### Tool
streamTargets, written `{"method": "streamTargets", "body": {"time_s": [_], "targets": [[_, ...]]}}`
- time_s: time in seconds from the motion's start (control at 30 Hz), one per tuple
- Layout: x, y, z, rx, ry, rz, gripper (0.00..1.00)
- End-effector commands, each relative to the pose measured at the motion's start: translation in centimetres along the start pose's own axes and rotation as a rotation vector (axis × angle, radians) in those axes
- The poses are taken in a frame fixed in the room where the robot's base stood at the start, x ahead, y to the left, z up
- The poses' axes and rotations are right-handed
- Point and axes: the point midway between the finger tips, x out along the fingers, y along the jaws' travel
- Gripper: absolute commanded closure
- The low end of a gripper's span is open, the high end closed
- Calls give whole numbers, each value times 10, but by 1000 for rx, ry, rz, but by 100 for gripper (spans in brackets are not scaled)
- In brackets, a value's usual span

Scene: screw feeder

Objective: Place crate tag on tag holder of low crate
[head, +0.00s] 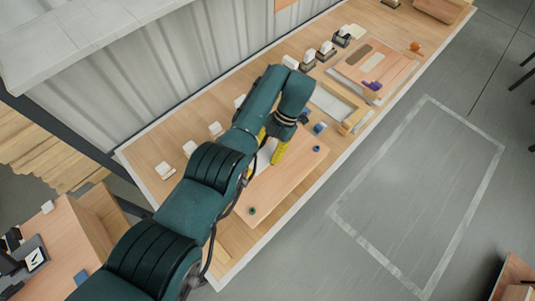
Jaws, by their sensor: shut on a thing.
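My gripper (272,149), with yellow fingers, is over the wooden board on the long bench, at the middle of the head view. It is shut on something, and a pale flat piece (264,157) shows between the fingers. It is too small and too covered to tell whether this is the crate tag. My arm hides part of the board and the bench behind it. I cannot make out a tag holder, nor tell which container is the low crate.
The wooden board (267,190) has small blue and green knobs near its corners. A shallow tray (352,124) and a second board (392,72) lie farther right. Small white-topped items (308,60) line the bench's back edge by the corrugated wall (180,65). Open floor (420,190) lies right.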

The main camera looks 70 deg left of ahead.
Motion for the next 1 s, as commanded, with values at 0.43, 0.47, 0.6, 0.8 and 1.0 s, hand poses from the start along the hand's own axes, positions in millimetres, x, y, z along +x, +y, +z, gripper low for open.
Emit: {"method": "streamTargets", "body": {"time_s": [0.43,0.47,0.6,0.8,1.0], "targets": [[0,0,0,1,-3,2,21],[0,0,0,1,-3,2,21],[-2,0,0,1,-4,2,21],[-22,0,1,1,-6,3,21],[-44,1,2,0,-5,3,21]]}}
